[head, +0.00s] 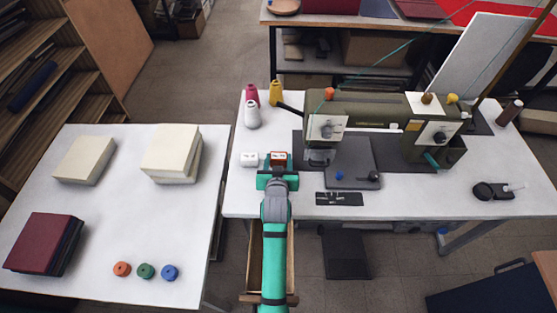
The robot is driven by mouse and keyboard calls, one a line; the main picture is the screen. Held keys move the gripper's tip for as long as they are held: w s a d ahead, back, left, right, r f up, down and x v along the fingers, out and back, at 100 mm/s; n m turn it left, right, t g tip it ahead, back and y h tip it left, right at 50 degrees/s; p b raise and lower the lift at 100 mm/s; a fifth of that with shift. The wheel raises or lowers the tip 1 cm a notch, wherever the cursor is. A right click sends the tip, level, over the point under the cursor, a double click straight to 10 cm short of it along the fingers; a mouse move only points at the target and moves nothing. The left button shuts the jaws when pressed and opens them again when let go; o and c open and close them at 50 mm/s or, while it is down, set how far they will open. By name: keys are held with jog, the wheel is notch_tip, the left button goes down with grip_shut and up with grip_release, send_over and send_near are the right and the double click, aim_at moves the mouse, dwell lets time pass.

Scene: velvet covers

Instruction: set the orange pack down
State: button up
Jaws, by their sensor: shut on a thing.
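My gripper (278,164) reaches over the front left part of the sewing table (238,196). It is shut on the orange pack (279,156), a small reddish-orange block with a pale mark on top. My gripper hides the near side of the pack. I cannot tell whether the pack touches the tabletop or is held just above it.
The olive sewing machine (385,113) stands to the right, its grey plate (352,160) nearby. Thread cones (252,115) stand behind. A dark flat piece (339,198) lies at front right. The left table (120,215) holds book stacks and small coloured spools.

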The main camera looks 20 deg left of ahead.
jog(key=shift+f, duration=0.15)
jog(key=o, duration=1)
